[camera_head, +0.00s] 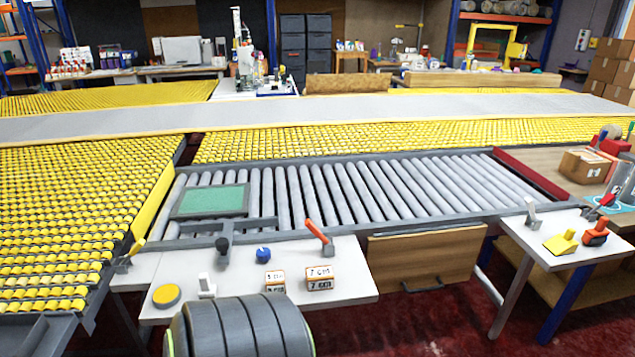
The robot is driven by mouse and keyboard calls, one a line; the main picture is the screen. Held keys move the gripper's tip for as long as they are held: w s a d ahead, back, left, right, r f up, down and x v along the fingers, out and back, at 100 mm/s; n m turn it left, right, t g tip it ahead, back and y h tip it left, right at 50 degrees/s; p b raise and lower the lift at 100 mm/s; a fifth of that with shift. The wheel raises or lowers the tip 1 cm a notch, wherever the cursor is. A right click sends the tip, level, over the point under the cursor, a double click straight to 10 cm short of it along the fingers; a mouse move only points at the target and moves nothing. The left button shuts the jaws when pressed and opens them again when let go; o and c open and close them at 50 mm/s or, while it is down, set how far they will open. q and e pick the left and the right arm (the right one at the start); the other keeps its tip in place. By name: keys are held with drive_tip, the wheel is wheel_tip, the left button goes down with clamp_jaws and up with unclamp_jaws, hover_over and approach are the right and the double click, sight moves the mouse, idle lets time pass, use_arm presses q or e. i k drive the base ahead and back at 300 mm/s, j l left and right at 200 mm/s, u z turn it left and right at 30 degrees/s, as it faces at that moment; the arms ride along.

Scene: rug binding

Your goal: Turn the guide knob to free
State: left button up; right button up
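A small blue knob (263,254) with a light mark sits on the white tabletop (345,268) in front of the roller bed. It may be the guide knob; no label names it, and its setting is too small to read. Behind it to the left stands a dark grey T-shaped handle (224,246). An orange-handled lever (317,232) stands to its right, tilted. Block signs marked 5 cm (275,280) and 7 cm (320,279) stand in front of the knob. Neither of my grippers shows in the head view.
A yellow round button (166,295) and a white switch (207,287) lie left on the tabletop. A grey roller conveyor (370,190) with a green framed panel (212,200) lies behind. A right side table (565,245) holds yellow and red parts.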

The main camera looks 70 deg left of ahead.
sight(263, 254)
drive_tip(key=u, duration=1.95)
